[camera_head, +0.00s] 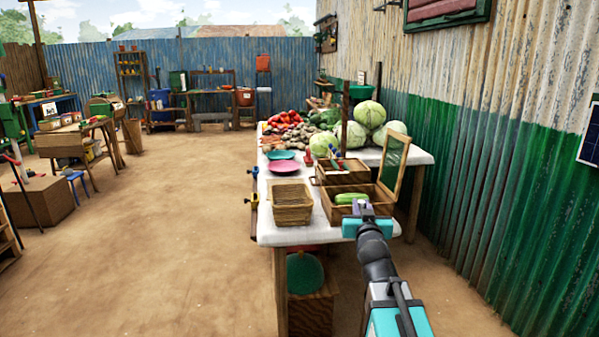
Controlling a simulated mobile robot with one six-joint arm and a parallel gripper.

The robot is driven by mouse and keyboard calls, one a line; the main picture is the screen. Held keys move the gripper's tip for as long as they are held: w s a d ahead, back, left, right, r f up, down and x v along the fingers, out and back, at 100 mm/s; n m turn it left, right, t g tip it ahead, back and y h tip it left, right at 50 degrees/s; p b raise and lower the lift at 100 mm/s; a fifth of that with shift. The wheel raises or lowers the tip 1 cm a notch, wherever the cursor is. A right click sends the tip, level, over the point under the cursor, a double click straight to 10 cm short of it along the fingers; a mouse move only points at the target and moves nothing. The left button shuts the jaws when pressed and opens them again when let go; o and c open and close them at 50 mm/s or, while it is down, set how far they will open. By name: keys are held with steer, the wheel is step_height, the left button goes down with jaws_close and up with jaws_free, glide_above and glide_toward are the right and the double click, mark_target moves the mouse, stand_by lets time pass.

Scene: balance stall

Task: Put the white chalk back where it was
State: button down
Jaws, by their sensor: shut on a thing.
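My gripper (362,212) is at the front right of the white-topped table, over the near side of an open wooden box (330,212). It is seen from behind. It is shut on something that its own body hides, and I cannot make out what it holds. No white chalk can be made out in this view. A green, cucumber-like vegetable (345,197) shows in the box, just beyond the gripper. The box's framed lid (396,150) stands up at its right side.
The table (280,236) also bears a woven basket (290,205), a pink plate (284,167), a teal plate (281,155), a smaller wooden box (342,176), cabbages (369,114) and piled vegetables. A corrugated wall (480,170) bounds the right. Open dirt ground lies left.

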steer(key=shift+w+d+f+m+h, duration=0.1)
steer(key=shift+d+f+m+h, duration=0.25)
steer(key=shift+d+h, duration=0.25)
steer(key=d+f+m+g+h, duration=0.1)
steer(key=d+m+h, duration=0.1)
steer(key=d, duration=0.4)
steer(key=d+f+m+g+h, duration=0.1)
steer(key=d+f+m+h, duration=0.1)
steer(key=d, duration=0.4)
steer(key=shift+d+h, duration=0.35)
steer(key=shift+h, duration=0.55)
steer(key=shift+w, duration=0.1)
steer(key=shift+s+a+r+n+t+y, duration=0.1)
steer(key=shift+a+r+n+t+y, duration=0.25)
steer(key=shift+a+r+n+y, duration=1.4)
steer(key=shift+s+a+f+m+t+y, duration=0.1)
steer(key=shift+a+f+t+y, duration=0.45)
steer(key=shift+a, duration=2.65)
steer(key=shift+s+a+r+n+t+y, duration=0.1)
steer(key=shift+a+r+n+y, duration=1.15)
steer(key=shift+a, duration=1.2)
steer(key=shift+a+y, duration=0.35)
steer(key=shift+y, duration=0.2)
